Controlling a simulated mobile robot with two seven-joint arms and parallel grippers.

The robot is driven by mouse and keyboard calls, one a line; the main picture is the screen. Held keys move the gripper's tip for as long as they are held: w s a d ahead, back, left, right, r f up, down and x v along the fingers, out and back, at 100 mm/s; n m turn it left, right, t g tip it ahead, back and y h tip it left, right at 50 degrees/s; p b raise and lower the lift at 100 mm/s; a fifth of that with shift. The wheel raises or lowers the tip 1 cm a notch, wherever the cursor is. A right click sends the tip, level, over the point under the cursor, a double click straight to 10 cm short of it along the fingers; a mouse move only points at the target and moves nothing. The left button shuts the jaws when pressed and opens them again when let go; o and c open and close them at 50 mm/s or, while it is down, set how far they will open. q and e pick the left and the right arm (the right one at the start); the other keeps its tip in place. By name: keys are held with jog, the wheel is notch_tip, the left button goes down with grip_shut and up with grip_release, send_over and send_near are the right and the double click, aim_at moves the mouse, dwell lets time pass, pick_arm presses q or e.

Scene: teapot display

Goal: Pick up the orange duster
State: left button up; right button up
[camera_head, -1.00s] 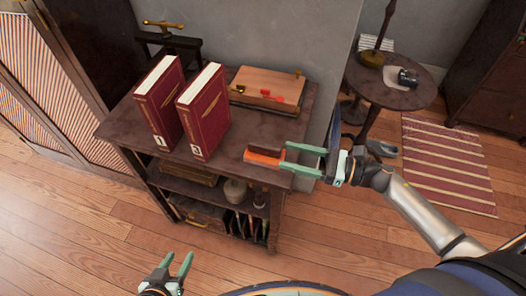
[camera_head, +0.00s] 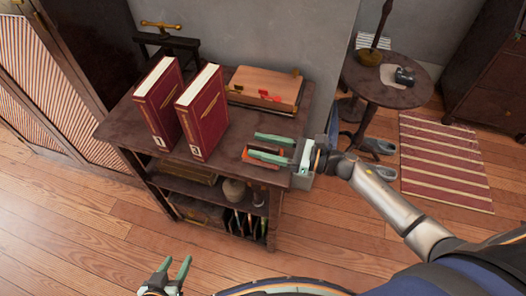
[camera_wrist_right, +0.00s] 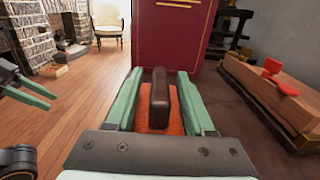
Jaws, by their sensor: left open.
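The orange duster (camera_head: 252,161) lies on the dark cabinet top near its right front edge, partly hidden by my right gripper. In the right wrist view its dark brown handle (camera_wrist_right: 159,98) stands between the two green fingers, with the orange pad (camera_wrist_right: 146,123) below. My right gripper (camera_head: 257,147) is open, with its fingers on either side of the handle and gaps visible. It also shows in the right wrist view (camera_wrist_right: 163,78). My left gripper (camera_head: 178,266) is open and empty, low in the head view, over the floor in front of the cabinet.
Two dark red books (camera_head: 203,113) stand on the cabinet top (camera_head: 230,150), left of the duster. A wooden box (camera_head: 265,88) with red pieces lies behind it. A round side table (camera_head: 385,92) stands to the right. The floor in front is clear.

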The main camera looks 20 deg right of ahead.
aim_at(263, 145)
pick_arm(q)
jog(key=shift+w+r, duration=0.2)
pick_arm(e)
grip_shut()
dwell(0.3)
notch_tip(263, 145, up, 9)
jog(key=shift+p, duration=0.9)
jog(key=shift+r, duration=0.3)
pick_arm(q)
jog(key=shift+s+a+r, duration=0.25)
jog(key=shift+a+r, duration=0.1)
jog(key=shift+a, duration=0.25)
pick_arm(e)
jog(key=shift+r, duration=0.2)
jog(key=shift+c, duration=2.2)
grip_release()
grip_shut()
pick_arm(q)
jog(key=shift+d+r, duration=0.1)
